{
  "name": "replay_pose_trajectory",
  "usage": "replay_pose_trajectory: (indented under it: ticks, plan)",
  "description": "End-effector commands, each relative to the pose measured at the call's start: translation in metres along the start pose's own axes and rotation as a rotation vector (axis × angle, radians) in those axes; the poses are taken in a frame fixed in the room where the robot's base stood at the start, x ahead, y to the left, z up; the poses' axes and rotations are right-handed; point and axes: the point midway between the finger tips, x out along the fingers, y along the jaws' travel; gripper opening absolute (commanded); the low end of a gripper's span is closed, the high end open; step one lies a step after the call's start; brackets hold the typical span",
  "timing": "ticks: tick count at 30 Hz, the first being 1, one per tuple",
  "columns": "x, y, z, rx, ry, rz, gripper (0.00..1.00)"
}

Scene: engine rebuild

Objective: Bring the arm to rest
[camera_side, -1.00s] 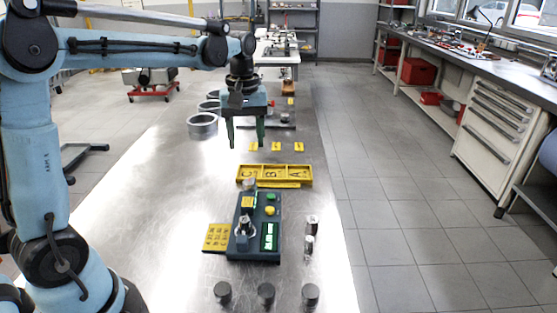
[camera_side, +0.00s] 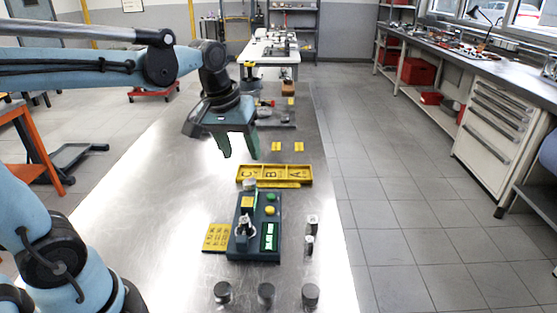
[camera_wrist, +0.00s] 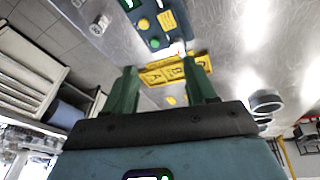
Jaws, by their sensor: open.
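My gripper (camera_side: 239,150) is open and empty. It hangs above the metal table, to the left of and behind the yellow tray. Its two green fingers are spread apart and point down, touching nothing. In the wrist view the open fingers (camera_wrist: 163,88) frame the yellow tray (camera_wrist: 172,70), which lies beyond them. My blue arm reaches in from the left in the side view.
The yellow tray marked C, B, A (camera_side: 274,174) lies mid-table. Nearer stand a green fixture with buttons (camera_side: 256,249), a yellow label plate (camera_side: 217,238) and several small metal cylinders (camera_side: 266,293). A metal ring (camera_wrist: 266,101) shows in the wrist view. The table's left part is bare.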

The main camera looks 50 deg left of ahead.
Motion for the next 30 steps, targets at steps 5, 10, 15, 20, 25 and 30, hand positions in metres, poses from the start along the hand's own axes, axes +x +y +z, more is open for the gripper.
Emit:
replay_pose_trajectory:
  ticks: [5,10,15,20,25,30]
  plan:
    - [0.004,0.001,0.037,0.211,0.126,0.061,0.56]
    - [0.013,0.001,0.064,0.385,0.238,0.099,0.56]
    - [0.021,0.001,0.077,0.484,0.308,0.116,0.56]
    - [0.023,0.001,0.081,0.512,0.327,0.120,0.56]
    - [0.023,0.001,0.081,0.511,0.326,0.119,0.56]
    - [0.023,0.001,0.081,0.510,0.325,0.119,0.56]
